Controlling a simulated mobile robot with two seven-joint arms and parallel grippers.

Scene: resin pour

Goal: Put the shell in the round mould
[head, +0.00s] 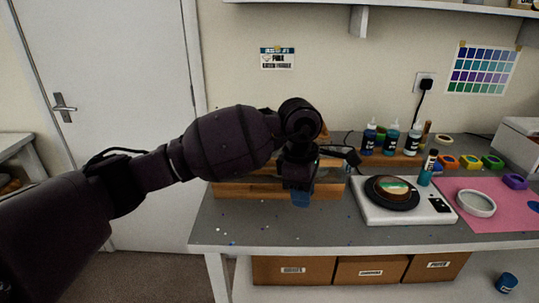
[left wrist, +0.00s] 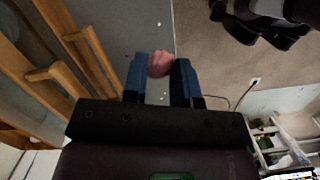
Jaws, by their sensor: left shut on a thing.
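My left gripper (head: 301,198) hangs, blue fingertips down, over the left part of the bench in front of the wooden rack. In the left wrist view its two blue fingers (left wrist: 160,75) are shut on a small pink shell (left wrist: 159,62). The shell is hidden in the head view. A round, pale, shallow mould (head: 476,203) lies on the pink mat at the right, well apart from my left gripper.
A white scale (head: 408,214) carrying a dark disc and a round coloured piece (head: 390,187) stands between my gripper and the mat (head: 507,223). Several bottles (head: 391,139) stand behind it. The wooden rack (head: 240,189) is close behind my gripper. The front bench strip is mostly clear.

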